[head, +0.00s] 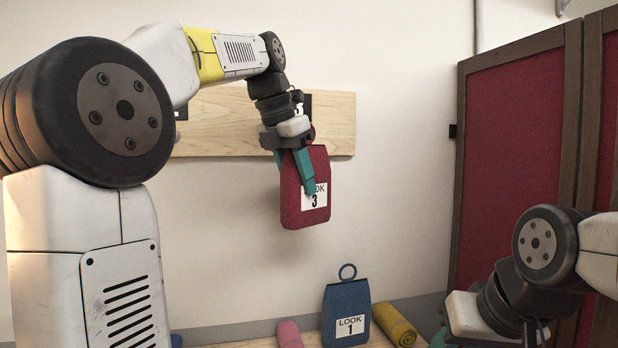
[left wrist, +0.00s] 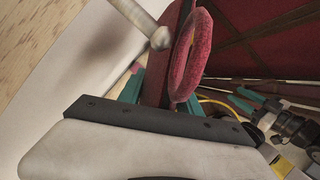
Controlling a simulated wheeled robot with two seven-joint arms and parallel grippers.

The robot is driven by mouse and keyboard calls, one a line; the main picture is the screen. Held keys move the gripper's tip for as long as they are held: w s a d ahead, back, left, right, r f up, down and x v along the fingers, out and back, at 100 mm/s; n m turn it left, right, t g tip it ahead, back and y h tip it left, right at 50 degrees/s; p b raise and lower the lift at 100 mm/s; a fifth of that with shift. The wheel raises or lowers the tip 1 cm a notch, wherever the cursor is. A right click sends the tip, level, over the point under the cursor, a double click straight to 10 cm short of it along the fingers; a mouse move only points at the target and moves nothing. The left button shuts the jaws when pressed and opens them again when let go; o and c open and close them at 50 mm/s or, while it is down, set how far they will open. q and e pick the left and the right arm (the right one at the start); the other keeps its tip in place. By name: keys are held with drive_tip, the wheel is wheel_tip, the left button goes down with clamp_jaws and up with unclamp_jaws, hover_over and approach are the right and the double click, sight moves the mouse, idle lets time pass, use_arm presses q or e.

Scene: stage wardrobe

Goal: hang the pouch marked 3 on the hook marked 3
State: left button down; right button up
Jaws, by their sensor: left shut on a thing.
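The dark red pouch marked 3 (head: 290,205) hangs upright in my left gripper (head: 307,176), in front of the wooden board. The gripper's teal fingers are shut on it, one crossing its label. In the left wrist view, the pouch's red ring (left wrist: 188,57) stands up beyond the gripper (left wrist: 160,92). A pale peg with a rounded tip, a hook (left wrist: 142,24), ends close to the ring's left side. The ring looks beside the tip, not around it.
The wooden board (head: 338,125) is fixed to the pale wall, with dark mounts on it. Below, a blue pouch marked 1 (head: 338,300) stands on a wooden surface (head: 250,340), between a pink roll (head: 289,334) and a mustard roll (head: 395,325). A red panelled screen (head: 510,150) stands at right.

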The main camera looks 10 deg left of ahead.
use_arm(q)
drive_tip(key=shift+w+a+f, duration=0.2)
drive_tip(key=shift+w+a, duration=0.1)
drive_tip(key=shift+w, duration=0.4)
drive_tip(key=shift+w+a+f, duration=0.15)
drive_tip(key=shift+w+a, duration=0.15)
drive_tip(key=shift+w, duration=0.4)
drive_tip(key=shift+w+a+f, duration=0.2)
drive_tip(key=shift+w+a, duration=0.1)
drive_tip(key=shift+w, duration=0.4)
drive_tip(key=c, duration=0.7)
unclamp_jaws()
drive_tip(key=shift+c, duration=0.2)
